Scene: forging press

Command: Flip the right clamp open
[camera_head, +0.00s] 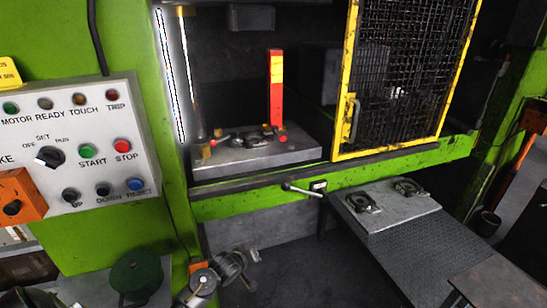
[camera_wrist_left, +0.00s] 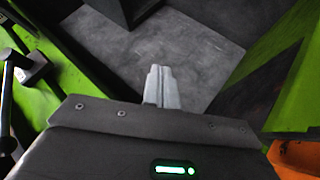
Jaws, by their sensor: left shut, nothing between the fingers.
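The press bed (camera_head: 225,164) is a grey plate in the head view. A dark metal fixture (camera_head: 243,140) sits on it, with a red-tipped handle (camera_head: 221,140) on its left and a small red tip (camera_head: 283,139) on its right. The right tip appears to belong to the right clamp, which is too small to read clearly. My left gripper (camera_wrist_left: 162,72) shows in the wrist view with its pale fingers together and empty, apart from anything, above a grey surface. I cannot make it out surely in the head view. My right gripper is in no view.
A red and yellow post (camera_head: 276,88) stands on the bed. A yellow mesh gate (camera_head: 395,75) stands to the right. A lever (camera_head: 304,190) juts from the green front edge. The control panel (camera_head: 90,150) is at left, a side table (camera_head: 415,240) at lower right.

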